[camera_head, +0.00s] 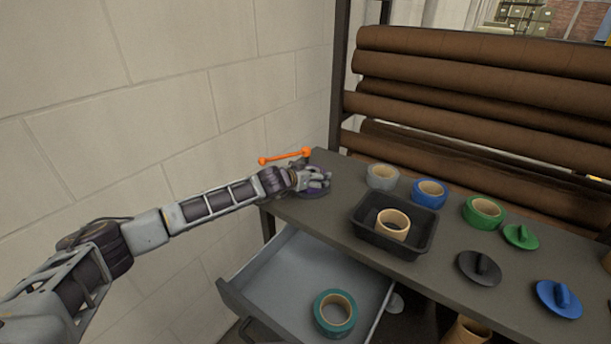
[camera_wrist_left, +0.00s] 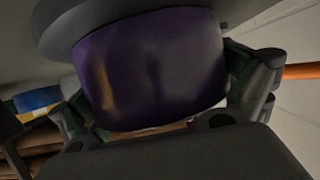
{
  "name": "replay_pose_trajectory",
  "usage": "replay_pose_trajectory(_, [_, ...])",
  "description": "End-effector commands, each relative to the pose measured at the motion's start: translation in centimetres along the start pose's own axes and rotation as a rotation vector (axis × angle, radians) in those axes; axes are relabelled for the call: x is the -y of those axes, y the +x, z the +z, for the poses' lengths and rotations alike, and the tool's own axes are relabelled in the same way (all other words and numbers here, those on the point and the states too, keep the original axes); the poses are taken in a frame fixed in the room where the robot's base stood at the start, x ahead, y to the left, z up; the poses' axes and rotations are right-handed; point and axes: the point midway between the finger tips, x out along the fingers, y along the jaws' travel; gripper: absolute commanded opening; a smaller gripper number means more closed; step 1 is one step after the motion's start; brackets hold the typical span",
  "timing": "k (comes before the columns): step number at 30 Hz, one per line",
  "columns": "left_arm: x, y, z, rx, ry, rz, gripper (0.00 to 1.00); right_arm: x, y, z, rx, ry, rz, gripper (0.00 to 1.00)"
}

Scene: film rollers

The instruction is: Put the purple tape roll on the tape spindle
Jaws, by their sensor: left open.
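The purple tape roll (camera_wrist_left: 150,75) fills the middle of the left wrist view, against a dark round disc (camera_wrist_left: 110,12) that looks like the spindle's base. My right gripper is not in view.
Below, an open drawer (camera_head: 275,290) holds a teal roll (camera_head: 335,312).

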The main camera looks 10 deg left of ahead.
Motion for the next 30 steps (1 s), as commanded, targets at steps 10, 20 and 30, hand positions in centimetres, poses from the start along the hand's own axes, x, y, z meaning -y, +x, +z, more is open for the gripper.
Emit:
replay_pose_trajectory(10, [0.1,-1.1,-0.1,0.001,0.000,0.000,1.00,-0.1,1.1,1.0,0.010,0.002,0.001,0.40])
replay_pose_trajectory(20, [0.1,-4.0,-0.1,0.000,0.000,0.000,1.00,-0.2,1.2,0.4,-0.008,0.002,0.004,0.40])
replay_pose_trajectory(30, [0.1,-7.2,-0.1,0.000,0.000,-0.001,1.00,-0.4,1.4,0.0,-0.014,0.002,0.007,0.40])
